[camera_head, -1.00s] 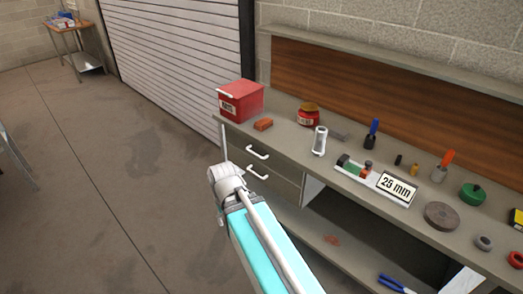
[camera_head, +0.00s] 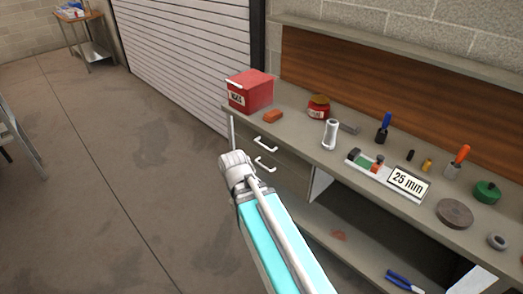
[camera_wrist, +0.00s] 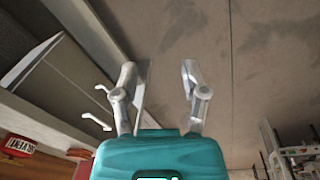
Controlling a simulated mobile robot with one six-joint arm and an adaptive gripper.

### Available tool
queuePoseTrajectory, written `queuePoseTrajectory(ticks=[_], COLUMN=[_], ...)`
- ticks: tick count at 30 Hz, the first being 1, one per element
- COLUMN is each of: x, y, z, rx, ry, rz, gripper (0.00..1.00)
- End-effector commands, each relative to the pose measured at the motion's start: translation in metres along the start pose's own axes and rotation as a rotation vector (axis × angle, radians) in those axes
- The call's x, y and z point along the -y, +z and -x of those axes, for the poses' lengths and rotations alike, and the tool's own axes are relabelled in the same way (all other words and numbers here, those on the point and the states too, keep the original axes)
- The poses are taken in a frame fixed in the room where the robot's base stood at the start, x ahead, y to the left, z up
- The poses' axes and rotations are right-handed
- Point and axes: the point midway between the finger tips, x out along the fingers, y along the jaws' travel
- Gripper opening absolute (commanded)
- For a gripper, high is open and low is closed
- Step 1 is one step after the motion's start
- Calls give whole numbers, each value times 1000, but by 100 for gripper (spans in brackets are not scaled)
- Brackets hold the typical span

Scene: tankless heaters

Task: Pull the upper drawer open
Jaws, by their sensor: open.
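The upper drawer is in the left end of the grey bench, and its white bar handle (camera_head: 266,143) shows in the head view. The lower drawer's handle (camera_head: 265,165) is just below it. Both drawers look shut. In the wrist view the bench is turned over, with the upper handle (camera_wrist: 97,122) nearer the bench top and the lower handle (camera_wrist: 103,92) beyond it. Both lie left of my gripper (camera_wrist: 160,73). My gripper is open, with nothing between its fingers and floor behind them. In the head view its fingers are hidden beyond my arm.
An open shelf (camera_head: 345,238) lies right of the drawers. Floor (camera_head: 130,170) to the left is clear.

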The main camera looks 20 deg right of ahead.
Motion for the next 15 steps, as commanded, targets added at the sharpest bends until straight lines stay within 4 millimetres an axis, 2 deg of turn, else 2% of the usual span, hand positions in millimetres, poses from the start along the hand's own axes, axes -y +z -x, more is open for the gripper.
queuePoseTrajectory(ticks=[1, 6, 15], x=[-7, -32, -80], y=[-10, -42, -108], z=[-14, -43, -85], rx=[-16, -90, -236], ry=[28, 157, 430], rz=[1, 18, 88], gripper=[57, 57, 57])
